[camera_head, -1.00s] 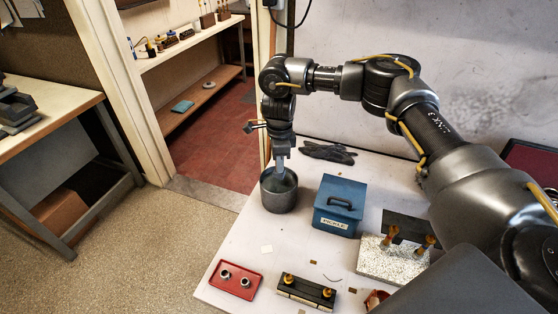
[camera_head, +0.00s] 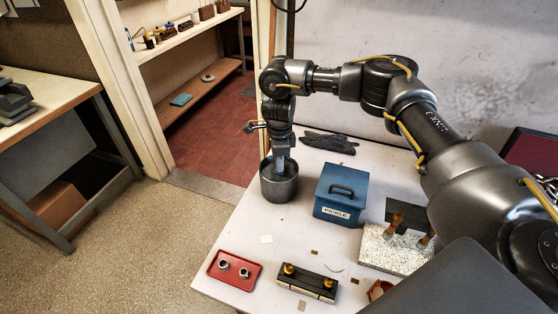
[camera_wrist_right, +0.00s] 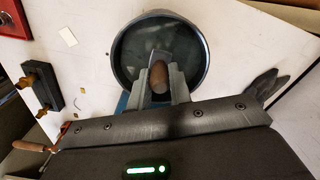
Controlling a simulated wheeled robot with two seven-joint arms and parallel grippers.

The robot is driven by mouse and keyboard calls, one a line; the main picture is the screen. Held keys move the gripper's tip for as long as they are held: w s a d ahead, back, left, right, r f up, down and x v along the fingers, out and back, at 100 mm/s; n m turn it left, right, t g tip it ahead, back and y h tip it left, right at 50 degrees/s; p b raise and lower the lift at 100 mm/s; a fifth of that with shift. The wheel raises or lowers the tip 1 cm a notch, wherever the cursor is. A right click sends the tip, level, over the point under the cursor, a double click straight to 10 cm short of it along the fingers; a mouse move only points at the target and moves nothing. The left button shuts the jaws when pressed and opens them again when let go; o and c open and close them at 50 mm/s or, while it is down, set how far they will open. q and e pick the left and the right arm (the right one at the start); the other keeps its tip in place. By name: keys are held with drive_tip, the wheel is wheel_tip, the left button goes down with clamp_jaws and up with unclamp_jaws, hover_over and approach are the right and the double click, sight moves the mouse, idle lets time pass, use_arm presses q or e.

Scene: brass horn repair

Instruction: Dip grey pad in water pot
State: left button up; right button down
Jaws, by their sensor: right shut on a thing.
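The water pot (camera_head: 279,189) is a dark grey round pot at the back left of the table. It also shows in the right wrist view (camera_wrist_right: 119,57), with dark murky water inside. My right gripper (camera_head: 280,164) points down into the pot's mouth. In the right wrist view, its fingers (camera_wrist_right: 159,84) are shut on the grey pad (camera_wrist_right: 161,58), which has a brown rounded handle (camera_wrist_right: 158,76). The pad is inside the rim outline; I cannot tell how far it is under the water. My left gripper is not in view.
A blue lidded box labelled PICKLE (camera_head: 341,193) stands right of the pot, with a dark glove (camera_head: 329,143) behind. In front are a red tray (camera_head: 235,270) with small rings and a dark block (camera_head: 307,282). A speckled slab (camera_head: 393,252) lies right. Table left of the pot is clear.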

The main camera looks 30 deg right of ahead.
idle(0.4)
drive_tip(key=shift+r+p, duration=1.15)
drive_tip(key=shift+r, duration=0.4)
wheel_tip(320, 180, up, 6)
drive_tip(key=p, duration=0.5)
